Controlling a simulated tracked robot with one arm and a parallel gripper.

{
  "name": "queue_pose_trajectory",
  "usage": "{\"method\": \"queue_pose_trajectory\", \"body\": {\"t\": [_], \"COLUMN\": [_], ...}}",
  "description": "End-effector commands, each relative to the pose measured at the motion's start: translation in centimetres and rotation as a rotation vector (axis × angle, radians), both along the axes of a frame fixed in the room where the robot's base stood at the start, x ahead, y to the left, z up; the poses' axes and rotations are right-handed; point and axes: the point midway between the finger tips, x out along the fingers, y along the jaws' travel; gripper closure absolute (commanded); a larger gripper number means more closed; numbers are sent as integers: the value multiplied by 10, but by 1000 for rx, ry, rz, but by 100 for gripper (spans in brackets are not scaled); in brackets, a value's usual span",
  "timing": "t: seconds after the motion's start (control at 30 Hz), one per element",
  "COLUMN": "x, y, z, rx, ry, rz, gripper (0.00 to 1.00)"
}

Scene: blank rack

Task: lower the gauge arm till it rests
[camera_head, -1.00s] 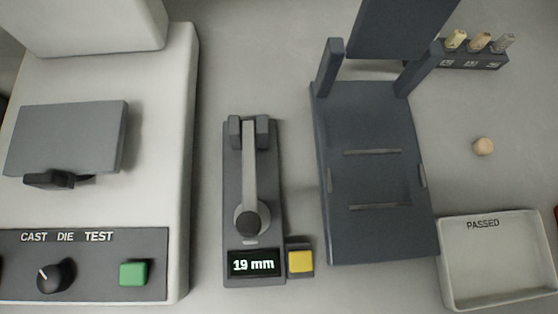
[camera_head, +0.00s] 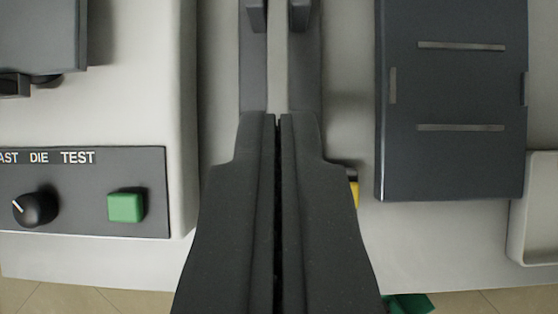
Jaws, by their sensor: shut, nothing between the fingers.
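The gauge is a dark grey block (camera_head: 253,75) in the upper middle of the view. Its light grey gauge arm (camera_head: 278,55) runs up and down along the block, between two dark posts at the top. My gripper (camera_head: 278,116) is shut and empty, its fingers pointing up the picture over the gauge. It hides the near end of the arm, the arm's knob and the display. I cannot tell whether the fingers touch the arm. A sliver of the yellow button (camera_head: 354,194) shows right of my gripper.
The pale test machine, with a dial (camera_head: 36,208) and green button (camera_head: 126,207), stands at left. A dark slotted plate (camera_head: 450,95) stands at right, beside a pale tray (camera_head: 517,235). A green object (camera_head: 410,303) lies below the bench's front edge.

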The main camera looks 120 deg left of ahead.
Motion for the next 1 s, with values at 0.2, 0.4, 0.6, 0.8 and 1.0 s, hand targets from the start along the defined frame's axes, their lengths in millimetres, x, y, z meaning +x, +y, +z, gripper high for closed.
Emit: {"method": "queue_pose_trajectory", "body": {"t": [0.2,0.4,0.6,0.8,1.0], "x": [-3,-4,-4,-6,-13], "y": [4,5,5,7,12], "z": [-32,-41,-41,-46,-63], "rx": [0,0,0,0,1], "ry": [2,-1,-1,-1,-1], "rz": [0,1,1,1,1], "gripper": [100,100,100,100,100]}}
